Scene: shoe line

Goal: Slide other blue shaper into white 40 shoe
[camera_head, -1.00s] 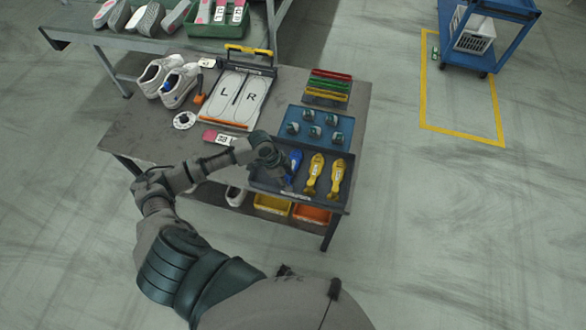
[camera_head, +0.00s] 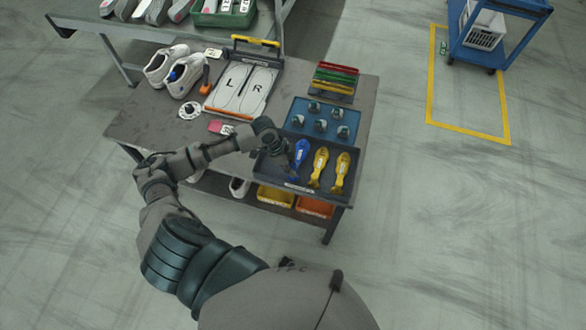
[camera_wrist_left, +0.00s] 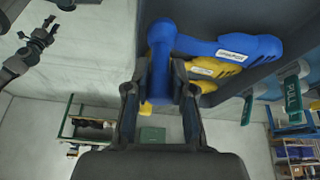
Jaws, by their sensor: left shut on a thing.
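My left gripper (camera_wrist_left: 160,95) is shut on the stem of a blue shaper (camera_wrist_left: 235,48), which crosses between its fingers. In the head view this blue shaper (camera_head: 302,151) is at the left of the dark tray (camera_head: 263,170), beside two yellow shapers (camera_head: 319,166). My gripper's fingertips are partly hidden there. A pair of white shoes stands at the table's back left: a left shoe (camera_head: 160,70) and a right shoe (camera_head: 190,80). Size marks are too small to read. My right gripper (camera_wrist_left: 42,38) appears small in the left wrist view.
A board marked L and R (camera_head: 243,92) lies beside the shoes. A blue tray (camera_head: 300,108) with several small dark pieces and a rack of coloured strips (camera_head: 335,80) stand on the right. An orange-handled tool (camera_head: 206,77) and a white disc (camera_head: 189,110) lie near the shoes.

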